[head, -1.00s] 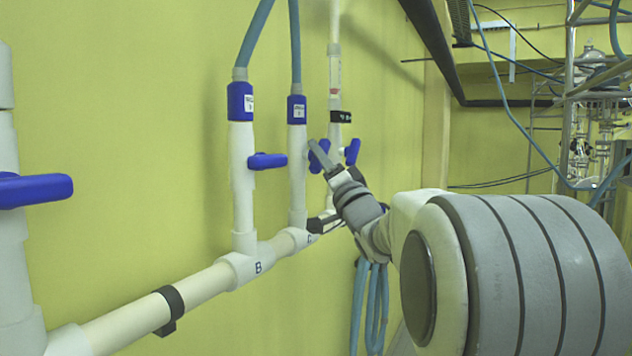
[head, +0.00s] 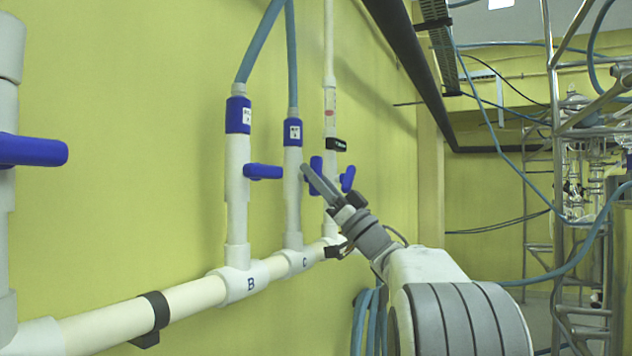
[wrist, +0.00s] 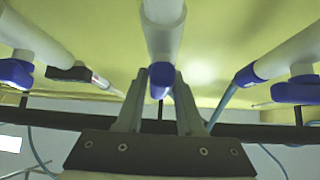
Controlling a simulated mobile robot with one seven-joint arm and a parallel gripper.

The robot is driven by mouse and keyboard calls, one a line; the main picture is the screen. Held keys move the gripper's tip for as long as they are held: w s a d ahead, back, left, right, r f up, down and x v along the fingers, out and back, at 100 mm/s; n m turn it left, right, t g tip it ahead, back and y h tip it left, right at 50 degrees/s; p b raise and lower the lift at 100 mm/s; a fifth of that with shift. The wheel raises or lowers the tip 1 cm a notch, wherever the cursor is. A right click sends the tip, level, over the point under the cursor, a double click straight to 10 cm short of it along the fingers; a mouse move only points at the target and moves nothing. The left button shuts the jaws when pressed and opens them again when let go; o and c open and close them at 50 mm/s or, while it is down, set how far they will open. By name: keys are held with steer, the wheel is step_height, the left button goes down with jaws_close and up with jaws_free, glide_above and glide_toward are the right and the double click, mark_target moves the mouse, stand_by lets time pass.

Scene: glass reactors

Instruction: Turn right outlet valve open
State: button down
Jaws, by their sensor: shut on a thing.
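My gripper (head: 313,178) has its fingers on either side of the blue handle (head: 316,163) of the valve on the middle pipe, marked C. In the wrist view the same handle (wrist: 161,78) sits between the fingertips of my gripper (wrist: 160,88), pointing toward the camera. My gripper is shut on it. The white pipe C (head: 293,200) stands upright with a blue collar and hose above. To its left, pipe B (head: 237,195) has a blue handle (head: 263,172) sticking out to the right. Behind C, another pipe has a blue handle (head: 347,178).
A white horizontal pipe (head: 190,297) runs along the yellow wall below the valves. A large blue handle (head: 30,150) juts out at the near left. Blue hoses (head: 368,320) hang below my arm. Metal frames (head: 555,150) stand at the right.

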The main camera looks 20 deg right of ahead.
steer(key=shift+r, duration=0.1)
stand_by(0.3)
steer(key=c, duration=0.7)
jaws_free()
steer(key=b+v, duration=0.1)
steer(key=v, duration=1.6)
steer(key=shift+s+d, duration=0.1)
steer(key=shift+d, duration=0.05)
